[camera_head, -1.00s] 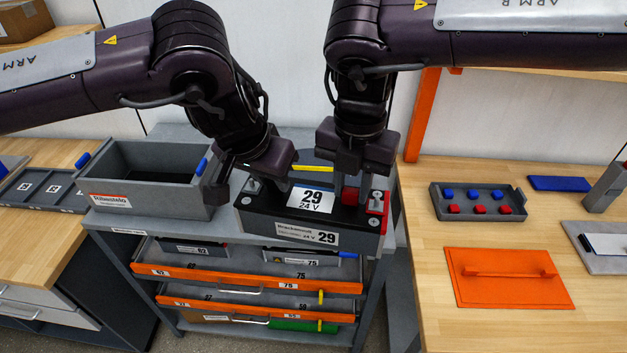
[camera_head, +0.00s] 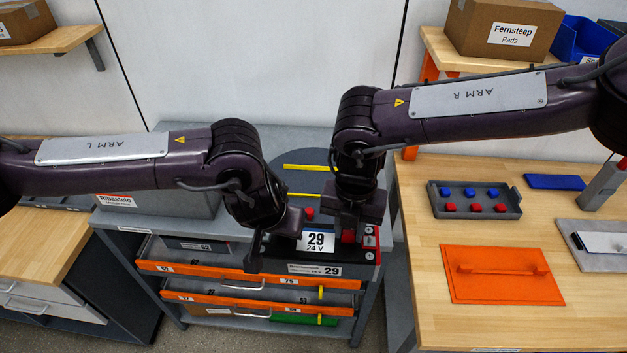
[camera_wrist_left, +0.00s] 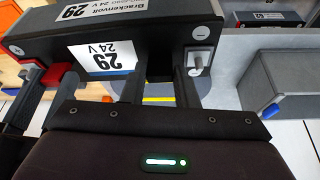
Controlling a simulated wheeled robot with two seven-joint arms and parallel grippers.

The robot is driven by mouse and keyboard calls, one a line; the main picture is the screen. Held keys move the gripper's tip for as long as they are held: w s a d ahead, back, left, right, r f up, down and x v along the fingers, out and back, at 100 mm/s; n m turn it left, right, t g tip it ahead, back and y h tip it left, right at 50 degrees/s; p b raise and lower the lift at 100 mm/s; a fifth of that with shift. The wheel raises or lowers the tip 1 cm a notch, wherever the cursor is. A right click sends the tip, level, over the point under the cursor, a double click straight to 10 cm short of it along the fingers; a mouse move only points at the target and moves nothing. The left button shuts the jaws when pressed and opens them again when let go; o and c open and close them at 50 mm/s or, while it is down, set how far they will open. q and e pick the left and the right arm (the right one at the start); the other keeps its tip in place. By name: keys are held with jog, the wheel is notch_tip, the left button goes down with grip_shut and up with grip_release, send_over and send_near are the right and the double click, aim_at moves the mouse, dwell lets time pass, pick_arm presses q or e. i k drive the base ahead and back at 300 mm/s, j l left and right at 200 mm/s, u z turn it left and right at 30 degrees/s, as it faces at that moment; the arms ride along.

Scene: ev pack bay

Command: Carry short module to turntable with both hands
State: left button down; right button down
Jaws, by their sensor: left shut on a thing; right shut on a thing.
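The short module (camera_head: 316,242) is a black and grey block with white labels reading 29 and 24 V. It is at the front right of the grey cart, overlapping the cart's front edge in the head view. My left gripper (camera_head: 267,240) is shut on its left end. In the left wrist view the fingers (camera_wrist_left: 162,82) straddle a dark part at the edge of the module (camera_wrist_left: 135,35). My right gripper (camera_head: 347,228) is shut on its right end, beside a red block. The turntable (camera_head: 300,180), a dark disc with yellow stripes, lies behind, partly covered by my arms.
A grey bin (camera_head: 170,207) stands on the cart's left. Open orange-fronted drawers (camera_head: 200,270) stick out below the module. The right bench holds a tray of red and blue pieces (camera_head: 475,211) and an orange plate (camera_head: 500,285). A cardboard box (camera_head: 505,30) sits on a shelf behind.

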aim_at(314, 182)
jog(key=i, duration=1)
